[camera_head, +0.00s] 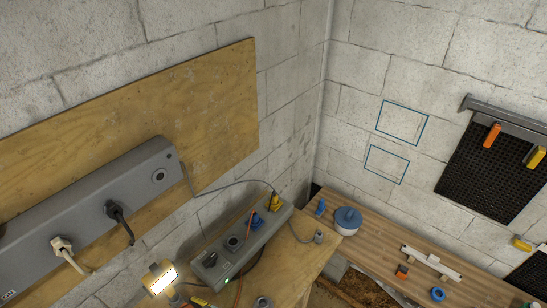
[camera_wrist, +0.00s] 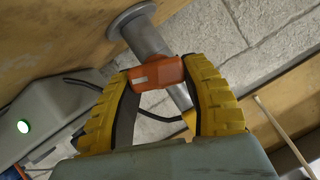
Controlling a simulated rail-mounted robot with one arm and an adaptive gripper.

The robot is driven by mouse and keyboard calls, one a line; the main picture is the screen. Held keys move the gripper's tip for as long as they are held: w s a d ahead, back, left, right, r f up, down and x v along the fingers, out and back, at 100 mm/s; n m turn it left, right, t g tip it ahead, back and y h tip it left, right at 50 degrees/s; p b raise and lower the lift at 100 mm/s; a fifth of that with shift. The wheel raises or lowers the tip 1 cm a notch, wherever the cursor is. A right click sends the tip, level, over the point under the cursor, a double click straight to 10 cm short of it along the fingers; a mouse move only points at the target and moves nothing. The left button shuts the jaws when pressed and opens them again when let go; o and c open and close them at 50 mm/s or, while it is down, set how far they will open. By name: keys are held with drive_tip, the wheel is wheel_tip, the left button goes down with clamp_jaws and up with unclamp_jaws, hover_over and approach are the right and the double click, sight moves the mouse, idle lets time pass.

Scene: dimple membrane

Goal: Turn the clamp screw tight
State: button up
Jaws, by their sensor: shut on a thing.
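An orange block-like piece (camera_wrist: 150,75) with a pale patch sits at the front of a grey metal cylinder in the wrist view; it looks like the clamp screw's handle. The grey cylinder (camera_wrist: 148,42) runs from a wide flange at the top down behind the orange piece. My gripper (camera_wrist: 160,71) has its two ribbed yellow fingers on either side of the orange piece and is shut on it. The screw's thread and far end are hidden.
A grey socket box (camera_head: 240,243) with plugs and cables stands on the wooden bench (camera_head: 290,262). A lit work lamp (camera_head: 160,278) is at lower left. A blue-and-white pot (camera_head: 347,221) and small parts rest on the other worktop (camera_head: 385,235). A cable runs behind my fingers.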

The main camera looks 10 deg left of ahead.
drive_tip(key=shift+f, duration=0.1)
idle(0.3)
drive_tip(key=shift+m, duration=0.4)
drive_tip(key=shift+w+d+f+m+g+y+b, duration=0.1)
drive_tip(key=shift+f+m+g+y+b, duration=0.1)
drive_tip(key=shift+m+g+y+b, duration=0.4)
drive_tip(key=shift+m, duration=0.6)
drive_tip(key=shift+r, duration=0.15)
drive_tip(key=shift+b, duration=0.3)
